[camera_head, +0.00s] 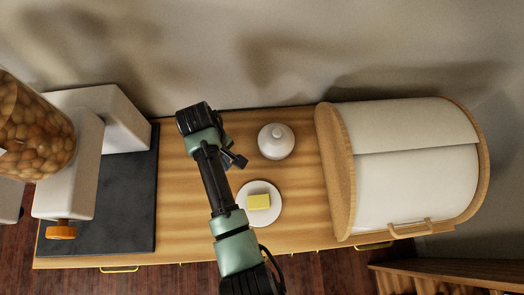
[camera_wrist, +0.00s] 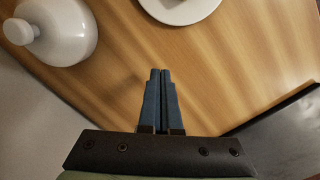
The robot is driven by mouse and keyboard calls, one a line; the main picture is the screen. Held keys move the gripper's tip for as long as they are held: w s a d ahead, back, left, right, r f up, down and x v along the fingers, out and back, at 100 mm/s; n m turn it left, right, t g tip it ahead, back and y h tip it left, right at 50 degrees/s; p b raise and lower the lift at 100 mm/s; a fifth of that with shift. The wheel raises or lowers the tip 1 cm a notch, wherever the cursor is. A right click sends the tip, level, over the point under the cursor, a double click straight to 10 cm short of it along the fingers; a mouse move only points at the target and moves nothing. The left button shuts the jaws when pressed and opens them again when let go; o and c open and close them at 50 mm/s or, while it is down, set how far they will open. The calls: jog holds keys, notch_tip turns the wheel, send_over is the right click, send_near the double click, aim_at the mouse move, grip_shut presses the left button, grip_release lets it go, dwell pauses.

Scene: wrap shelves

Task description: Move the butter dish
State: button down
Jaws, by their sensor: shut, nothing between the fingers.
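The butter dish base is a white round plate (camera_head: 270,215) with a yellow block of butter (camera_head: 259,202) on it, on the wooden counter. Its likely lid, a white dome with a knob (camera_head: 277,141), stands behind the plate, apart from it. My gripper (camera_head: 240,161) is over the counter, left of the dome and plate in the head view. In the wrist view its blue fingers (camera_wrist: 159,75) are shut together with nothing between them. The plate's edge (camera_wrist: 180,14) shows at the top there, and the dome (camera_wrist: 62,30) at the upper left.
A white bread box with wooden ends (camera_head: 415,185) stands at the right. At the left, a dark slab (camera_head: 125,205) lies under a white appliance (camera_head: 70,180) with a jar of round brown things (camera_head: 35,130). Bare counter (camera_head: 180,215) lies between slab and plate.

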aim_at(264, 205)
jog(key=shift+s+d+r+g+p, duration=0.15)
jog(key=shift+s+g+p, duration=0.1)
jog(key=shift+s, duration=0.25)
jog(key=shift+s+d+r+g+p, duration=0.15)
jog(key=shift+s+g, duration=0.1)
jog(key=shift+s, duration=0.2)
jog(key=shift+s+d+f, duration=0.1)
jog(key=shift+s, duration=0.15)
jog(key=s+d+p, duration=0.5)
jog(key=s+d, duration=0.2)
jog(key=shift+s+d, duration=0.4)
jog(key=shift+s+d+p, duration=0.2)
jog(key=shift+p, duration=0.1)
jog(key=shift+w+f, duration=0.1)
jog(key=shift+f, duration=0.75)
jog(key=shift+a, duration=0.1)
jog(key=shift+s, duration=0.2)
jog(key=shift+f, duration=0.1)
